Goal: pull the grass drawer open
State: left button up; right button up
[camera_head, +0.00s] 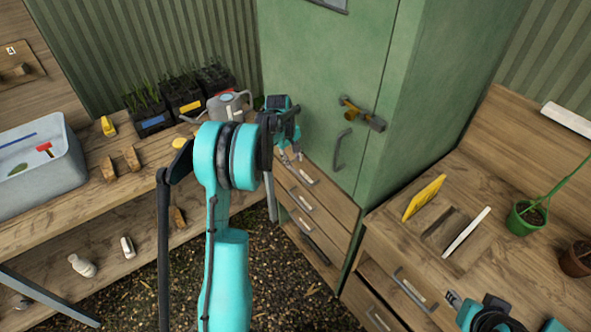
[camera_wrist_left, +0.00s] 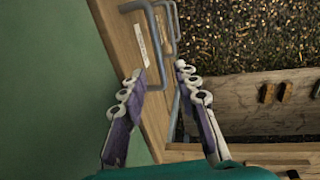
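The label writing is too small to read, so I cannot tell which drawer is the grass one. My left gripper (camera_head: 291,154) is at the top drawer of this stack. In the left wrist view its two fingers (camera_wrist_left: 158,78) are spread and empty. A grey handle (camera_wrist_left: 154,40) on a labelled drawer front lies just beyond and between the fingertips, with no visible grip. My right gripper (camera_head: 453,300) is partly visible at the lower right, over the right-hand bench; its fingers are unclear.
The green cabinet (camera_head: 315,75) rises right behind the drawers. A watering can (camera_head: 228,107) and seedling trays (camera_head: 185,98) stand on the left bench. More drawers (camera_head: 398,290) sit under the right bench, which holds a yellow card (camera_head: 424,197) and plant pots (camera_head: 526,217). Gravel floor lies before the drawers.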

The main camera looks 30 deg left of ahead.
aim_at(296, 172)
pick_arm(q)
jog(key=f, duration=0.2)
jog(key=f+b, duration=0.1)
jog(key=f, duration=0.1)
jog(key=w+f, duration=0.1)
jog(key=f, duration=0.1)
jog(key=shift+w+d+f+b, duration=0.1)
jog(key=shift+d+b, duration=0.15)
jog(key=shift+b, duration=0.05)
grip_shut()
